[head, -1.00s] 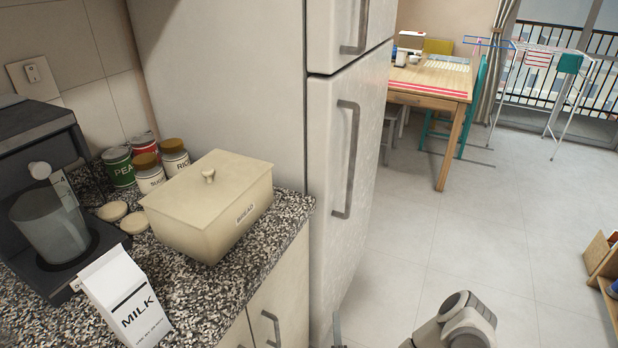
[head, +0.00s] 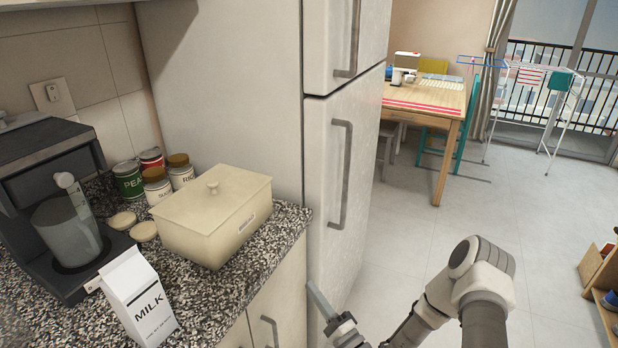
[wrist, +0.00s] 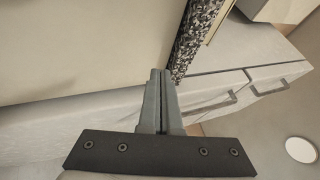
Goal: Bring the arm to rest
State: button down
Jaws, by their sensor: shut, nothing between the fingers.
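My gripper (head: 314,293) is in the lower middle of the head view, in front of the lower fridge door and just right of the counter's end. Its two grey fingers are together with nothing between them. In the wrist view the closed fingers (wrist: 160,82) point up the picture, and the dark gripper body lies across the bottom. My arm is bent, with its elbow to the right over the open floor. I cannot tell whether the fingertips touch the fridge.
The fridge (head: 345,190) stands beside the granite counter (head: 225,282). On the counter are a milk carton (head: 138,300), a bread box (head: 212,215), several cans and jars, and a coffee machine (head: 45,165). A table (head: 425,98) stands farther back. Floor (head: 405,225) is clear between.

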jog(key=s+a+r+n+g+y+p, duration=0.1)
jog(key=s+a+r+n+g+y, duration=0.3)
jog(key=r+g, duration=0.3)
jog(key=s+a+r+n+g+y+p, duration=0.1)
jog(key=s+a+r+n+g+y, duration=0.15)
jog(key=r+n+g, duration=0.45)
jog(key=s+r+n+g+h+p, duration=0.25)
jog(key=s+r+g+h, duration=0.25)
jog(key=s+r+g, duration=0.4)
jog(key=s+d+r+t+h+p, duration=0.1)
jog(key=s+d+r+t+h, duration=0.2)
jog(key=d+r+h, duration=0.1)
jog(key=s+d+r+m+t+h+p, duration=0.1)
jog(key=s+d+r+t+h, duration=0.2)
jog(key=d, duration=0.5)
jog(key=s+d+r+m+t+h+p, duration=0.1)
jog(key=s+d+r+t+h+p, duration=0.1)
jog(key=d+r+t+h, duration=0.3)
notch_tip(320, 180, up, 3)
jog(key=shift+s+d+f+h, duration=0.15)
jog(key=shift+s+d+h, duration=0.35)
jog(key=shift+d+h, duration=0.65)
